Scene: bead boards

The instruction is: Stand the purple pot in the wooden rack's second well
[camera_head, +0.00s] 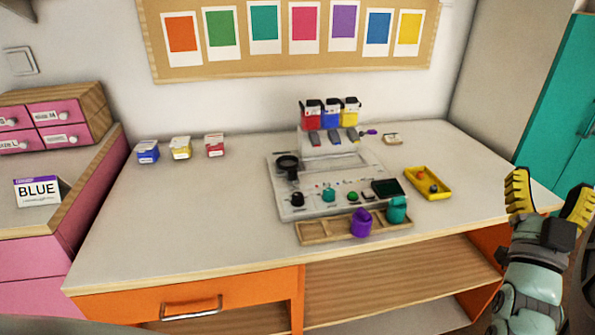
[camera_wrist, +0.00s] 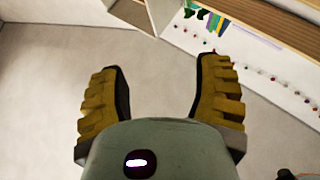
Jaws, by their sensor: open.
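The purple pot (camera_head: 361,223) stands upright at the wooden rack (camera_head: 313,232), just left of the teal pot (camera_head: 396,210) at the rack's right end. The rack's left part shows empty wells. I cannot tell whether the purple pot's base sits fully down in a well. My gripper (camera_head: 550,200) is at the far right, off the table's right edge and well away from the rack. Its yellow fingers are spread with nothing between them, as the wrist view also shows (camera_wrist: 160,95). The wrist view does not show the pot or rack.
A grey board (camera_head: 285,208) with small knobs sits directly behind the rack. A yellow tray (camera_head: 440,193) with small beads lies to its right. Red, blue and yellow containers (camera_head: 331,113) stand behind. The table's left front (camera_head: 180,230) is clear.

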